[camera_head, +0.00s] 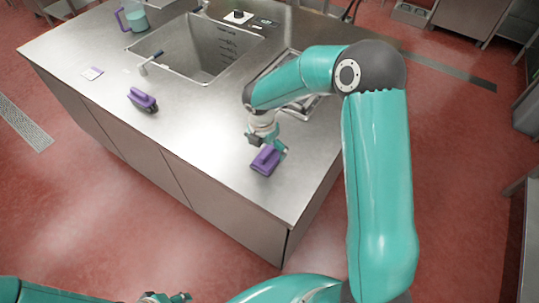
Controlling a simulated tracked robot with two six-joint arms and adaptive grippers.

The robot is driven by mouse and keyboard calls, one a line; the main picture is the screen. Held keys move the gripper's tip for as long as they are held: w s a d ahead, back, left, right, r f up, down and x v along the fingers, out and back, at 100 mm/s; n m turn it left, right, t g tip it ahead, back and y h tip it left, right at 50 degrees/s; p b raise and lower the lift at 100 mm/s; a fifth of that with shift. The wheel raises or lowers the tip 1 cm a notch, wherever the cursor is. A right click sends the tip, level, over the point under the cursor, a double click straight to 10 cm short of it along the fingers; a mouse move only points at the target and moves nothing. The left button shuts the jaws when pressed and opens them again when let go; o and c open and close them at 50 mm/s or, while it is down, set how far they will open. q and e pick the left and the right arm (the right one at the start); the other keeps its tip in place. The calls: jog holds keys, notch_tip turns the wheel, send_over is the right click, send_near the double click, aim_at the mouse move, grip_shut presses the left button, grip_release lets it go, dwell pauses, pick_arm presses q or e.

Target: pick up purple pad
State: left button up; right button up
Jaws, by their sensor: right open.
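A purple pad (265,161) lies on the steel counter near its front right corner. My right gripper (268,148) points down right at this pad, with its fingers open around or just above the pad's far end. I cannot tell whether they touch it. A second purple pad (142,98), with a dark underside, lies farther left on the counter, apart from both grippers. My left gripper (168,298) shows only partly at the bottom edge of the view, low and away from the counter. Its jaw state is unclear.
The steel counter (200,135) has a sunken sink (205,45) with a tap (150,62) at its left edge. A purple-handled jug (134,18) stands at the back left. The counter between the two pads is clear.

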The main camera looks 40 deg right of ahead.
aim_at(268, 150)
jog(key=shift+w+d+f, duration=0.1)
jog(key=shift+d+f, duration=0.1)
jog(key=shift+f, duration=0.8)
jog(key=shift+d+f, duration=0.15)
jog(key=shift+f, duration=0.8)
jog(key=c, duration=1.4)
jog(key=shift+r, duration=0.15)
jog(key=shift+c, duration=0.2)
